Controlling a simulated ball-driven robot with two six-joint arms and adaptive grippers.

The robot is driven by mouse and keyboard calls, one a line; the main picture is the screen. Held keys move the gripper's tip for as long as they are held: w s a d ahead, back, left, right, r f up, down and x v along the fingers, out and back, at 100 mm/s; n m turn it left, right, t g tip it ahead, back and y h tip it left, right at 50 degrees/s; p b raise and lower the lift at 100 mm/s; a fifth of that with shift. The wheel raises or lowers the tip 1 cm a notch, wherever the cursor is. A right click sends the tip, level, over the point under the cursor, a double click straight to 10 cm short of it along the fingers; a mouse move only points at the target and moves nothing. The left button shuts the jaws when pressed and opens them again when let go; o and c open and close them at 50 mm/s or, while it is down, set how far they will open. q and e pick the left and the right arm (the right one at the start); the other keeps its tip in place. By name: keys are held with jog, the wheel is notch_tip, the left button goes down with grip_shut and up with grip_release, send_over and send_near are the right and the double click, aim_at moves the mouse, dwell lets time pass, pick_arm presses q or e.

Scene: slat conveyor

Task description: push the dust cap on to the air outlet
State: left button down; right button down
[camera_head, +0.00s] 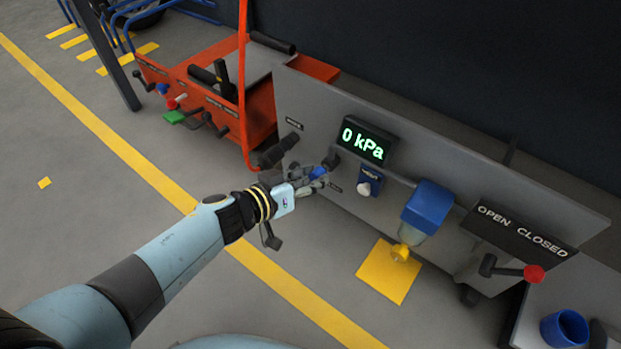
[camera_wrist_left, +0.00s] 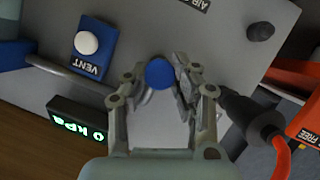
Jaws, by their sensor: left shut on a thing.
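The blue dust cap (camera_head: 318,172) is held in the fingers of my left gripper (camera_head: 316,179), close to the front of the grey panel (camera_head: 308,118). In the left wrist view the round blue cap (camera_wrist_left: 159,73) shows between the two fingertips (camera_wrist_left: 158,80), with the panel behind it. A dark fitting (camera_head: 331,160) shows just past the fingers in the head view. The air outlet cannot be made out clearly, and I cannot tell whether the cap touches it. My right gripper is not in view.
A display (camera_head: 364,142) reads 0 kPa. Right of the gripper are a white vent button (camera_head: 364,189), a blue-topped filter (camera_head: 428,204) and a red-knobbed lever (camera_head: 533,273). A black plug with a red hose (camera_wrist_left: 250,115) is close beside the gripper. An orange cart (camera_head: 193,84) stands left.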

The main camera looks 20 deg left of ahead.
pick_arm(q)
jog(key=shift+w+d, duration=0.2)
jog(key=shift+w, duration=0.4)
jog(key=c, duration=1)
grip_release()
jog(key=shift+s, duration=0.1)
jog(key=v, duration=1.2)
jog(key=shift+f, duration=0.1)
